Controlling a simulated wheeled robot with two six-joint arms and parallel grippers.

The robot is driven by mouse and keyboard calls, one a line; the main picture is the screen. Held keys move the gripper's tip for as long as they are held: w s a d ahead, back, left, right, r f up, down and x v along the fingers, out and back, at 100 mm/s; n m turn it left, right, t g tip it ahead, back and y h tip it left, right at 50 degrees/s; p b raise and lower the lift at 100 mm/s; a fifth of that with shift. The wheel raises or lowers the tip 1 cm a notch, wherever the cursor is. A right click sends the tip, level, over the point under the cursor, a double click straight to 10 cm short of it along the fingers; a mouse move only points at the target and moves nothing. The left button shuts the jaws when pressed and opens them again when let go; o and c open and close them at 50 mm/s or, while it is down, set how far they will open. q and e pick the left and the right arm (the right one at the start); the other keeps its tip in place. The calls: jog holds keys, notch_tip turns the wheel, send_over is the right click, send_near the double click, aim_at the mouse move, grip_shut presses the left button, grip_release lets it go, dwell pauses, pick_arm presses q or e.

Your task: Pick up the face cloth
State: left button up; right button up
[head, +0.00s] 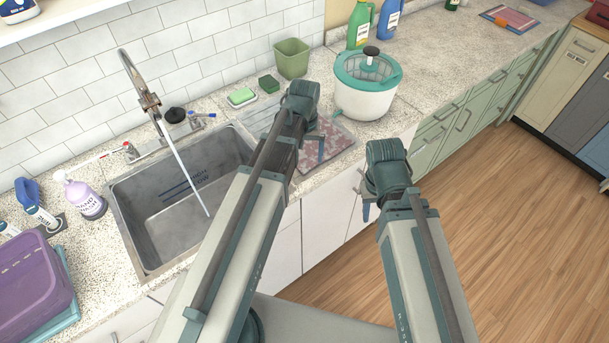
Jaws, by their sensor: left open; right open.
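The face cloth (340,137) looks like a flat red and white patterned cloth, lying on the drainboard or counter to the right of the sink. Its left part is hidden behind my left arm. My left gripper (315,151) is open and points down over the cloth; I cannot tell whether it touches it. My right gripper (365,202) is open and empty, in front of the counter's front edge, to the right of and below the cloth in the picture.
The sink (150,213) with a running tap (147,98) is on the left. A salad spinner (366,86) stands behind and right of the cloth. A green bin (291,58), a sponge (241,97) and a soap bottle (85,197) stand along the counter. Floor at right is clear.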

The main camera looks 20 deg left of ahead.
aim_at(304, 170)
pick_arm(q)
jog(key=shift+f+b, duration=1.65)
jog(key=shift+f, duration=0.55)
jog(key=shift+f, duration=0.2)
jog(key=shift+f+b, duration=0.15)
jog(key=shift+b, duration=0.2)
jog(key=shift+c, duration=0.5)
grip_shut()
jog(key=shift+r, duration=0.2)
